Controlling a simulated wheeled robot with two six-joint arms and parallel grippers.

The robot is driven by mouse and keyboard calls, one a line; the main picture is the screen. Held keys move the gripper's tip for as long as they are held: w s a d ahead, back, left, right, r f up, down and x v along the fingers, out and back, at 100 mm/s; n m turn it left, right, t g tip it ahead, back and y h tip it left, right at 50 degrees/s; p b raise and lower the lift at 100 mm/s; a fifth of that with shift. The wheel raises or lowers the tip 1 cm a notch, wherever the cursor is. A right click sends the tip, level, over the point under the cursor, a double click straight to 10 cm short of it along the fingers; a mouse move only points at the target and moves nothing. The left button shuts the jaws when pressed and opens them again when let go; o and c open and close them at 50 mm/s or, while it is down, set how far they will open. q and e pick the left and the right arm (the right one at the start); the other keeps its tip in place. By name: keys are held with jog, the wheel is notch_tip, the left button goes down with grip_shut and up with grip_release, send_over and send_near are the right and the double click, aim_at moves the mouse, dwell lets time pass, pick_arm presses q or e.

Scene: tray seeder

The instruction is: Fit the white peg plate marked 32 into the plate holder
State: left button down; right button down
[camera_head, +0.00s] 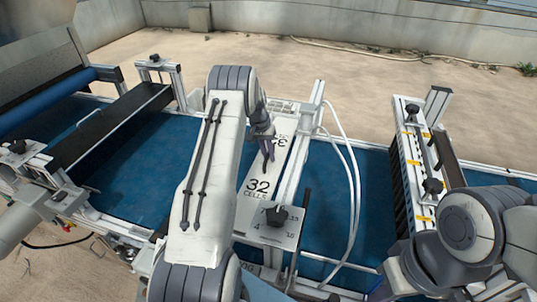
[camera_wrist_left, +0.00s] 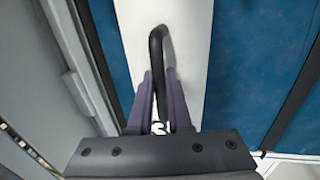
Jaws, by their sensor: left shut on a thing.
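The white plate (camera_head: 258,186), marked 32 CELLS, lies lengthwise over the blue belt, partly hidden by my left arm. It also shows in the left wrist view (camera_wrist_left: 190,40), with a black bar handle (camera_wrist_left: 157,50) on top. My left gripper (camera_head: 268,150) is shut on that handle; its purple fingers (camera_wrist_left: 160,95) stand on either side of the bar. The plate holder seems to be the metal frame around the plate, with a front bracket (camera_head: 287,236) and black knob. Whether the plate is seated or just above it I cannot tell. My right gripper is out of view.
The blue belt (camera_head: 345,200) runs left and right beneath. White hoses (camera_head: 352,180) loop just right of the holder. A metal unit with black knobs and yellow marks (camera_head: 411,165) stands at the right, a black crossbar (camera_head: 110,128) at the left.

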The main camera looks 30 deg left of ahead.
pick_arm(q)
jog(key=shift+f, duration=0.2)
dwell(0.6)
jog(key=c, duration=0.8)
grip_release()
jog(key=shift+o, duration=0.2)
jog(key=shift+f, duration=0.1)
jog(key=shift+a+r+b, duration=0.1)
jog(key=shift+r+b, duration=0.3)
jog(key=shift+r, duration=0.05)
jog(key=b+v, duration=0.2)
jog(key=v, duration=0.7)
jog(key=shift+r, duration=0.4)
